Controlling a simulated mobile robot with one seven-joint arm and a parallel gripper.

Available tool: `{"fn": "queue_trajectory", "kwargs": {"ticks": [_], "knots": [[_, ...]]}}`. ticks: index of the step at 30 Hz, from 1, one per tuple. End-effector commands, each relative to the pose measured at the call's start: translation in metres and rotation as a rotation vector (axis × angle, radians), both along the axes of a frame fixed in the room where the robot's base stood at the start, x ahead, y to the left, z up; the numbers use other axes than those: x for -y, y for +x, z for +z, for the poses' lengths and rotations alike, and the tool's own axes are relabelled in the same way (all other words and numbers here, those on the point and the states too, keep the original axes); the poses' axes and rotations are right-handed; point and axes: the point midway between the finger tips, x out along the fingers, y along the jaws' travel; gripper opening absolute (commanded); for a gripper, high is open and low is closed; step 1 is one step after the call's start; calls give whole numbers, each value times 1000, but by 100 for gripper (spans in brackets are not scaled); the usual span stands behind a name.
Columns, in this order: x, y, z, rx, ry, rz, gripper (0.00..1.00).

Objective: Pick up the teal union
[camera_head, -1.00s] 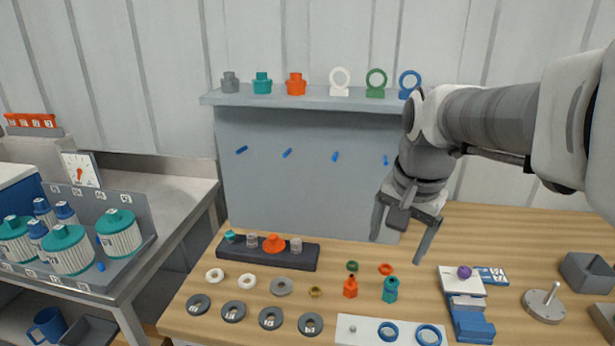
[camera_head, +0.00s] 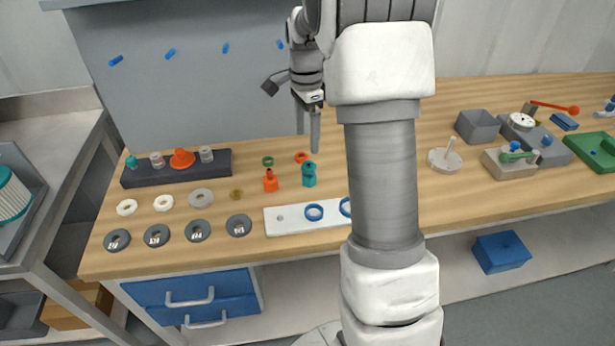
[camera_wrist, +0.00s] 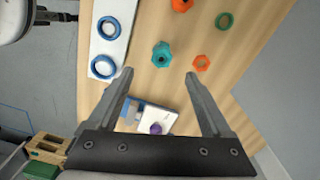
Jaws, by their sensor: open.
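The teal union (camera_head: 308,174) stands upright on the wooden table, just right of an orange fitting (camera_head: 270,180). In the wrist view the teal union (camera_wrist: 161,54) lies just beyond the fingertips, roughly centred between them. My gripper (camera_head: 308,132) is open and empty, hanging above and behind the teal union in the head view. Its two fingers also show in the wrist view (camera_wrist: 158,75), spread apart. They appear apart from the union.
A green ring (camera_head: 267,161) and an orange ring (camera_head: 302,157) lie close behind the union. A white plate with blue rings (camera_head: 285,221) is in front. A dark rack (camera_head: 220,165) with small fittings stands left. My arm hides part of the table.

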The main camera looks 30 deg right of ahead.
Motion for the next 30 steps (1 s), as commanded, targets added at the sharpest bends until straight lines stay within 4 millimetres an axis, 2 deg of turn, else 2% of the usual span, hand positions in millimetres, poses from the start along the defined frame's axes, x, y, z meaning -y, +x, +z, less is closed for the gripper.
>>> {"fn": "queue_trajectory", "kwargs": {"ticks": [1, 3, 9, 19, 27, 30], "knots": [[0, -2, -15, -5, 1, 0, 83], [0, -2, -30, -5, 1, 0, 83], [0, -3, -66, -2, 1, 0, 83], [1, -2, -88, 0, 0, 1, 83], [5, 0, -127, -1, 1, 3, 83], [5, 0, -132, 0, 0, 3, 83]]}}
